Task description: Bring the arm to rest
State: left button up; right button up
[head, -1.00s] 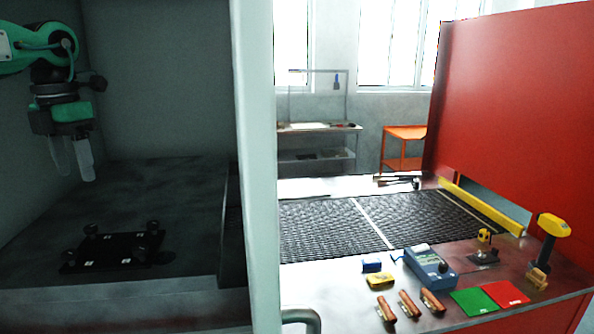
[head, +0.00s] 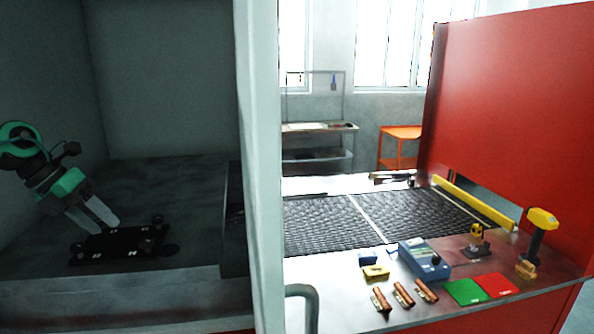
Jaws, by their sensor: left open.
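My left gripper (head: 93,219) is at the left of the head view, inside the dark bay. It is open and empty, tilted with its pale fingers pointing down and to the right. The fingertips are close above or behind the left part of a black plate (head: 115,246) with several dark knobs. I cannot tell whether they touch it. My right gripper is not in view.
A pale upright post (head: 258,170) divides the bay from a mesh belt (head: 330,226). On the metal ledge lie a blue meter (head: 424,260), several copper-coloured pieces, a green card (head: 466,291), a red card (head: 498,285) and a yellow-headed tool (head: 542,219). A red panel (head: 510,130) stands at right.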

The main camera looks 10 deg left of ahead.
pick_arm(q)
notch_tip(320, 180, down, 18)
jog(key=n+t+h, duration=0.3)
jog(key=n+t, duration=0.7)
jog(key=n, duration=0.1)
jog(key=s+d+f+n+t+y, duration=0.1)
jog(key=s+f+n+y, duration=0.25)
jog(key=f+n, duration=0.35)
jog(key=s+d+f+n+y, duration=0.2)
jog(key=s+f+n+y, duration=0.1)
jog(key=f+n+y, duration=0.25)
jog(key=s+d+f+n+g+y, duration=0.2)
jog(key=s+d+f+n+g, duration=0.5)
jog(key=s+f, duration=0.4)
jog(key=s+d+f+n+g+h, duration=0.1)
jog(key=s+d+n+g+h, duration=0.3)
jog(key=s+d, duration=0.8)
notch_tip(320, 180, down, 35)
jog(key=g+y+b, duration=0.1)
jog(key=b, duration=0.2)
jog(key=s+a+f+g+b, duration=0.1)
jog(key=s+a+f+b, duration=0.1)
jog(key=s+f, duration=1.6)
notch_tip(320, 180, down, 3)
jog(key=shift+s+a+r+b, duration=0.1)
jog(key=shift+s+a+b, duration=0.15)
jog(key=shift+s+b, duration=0.1)
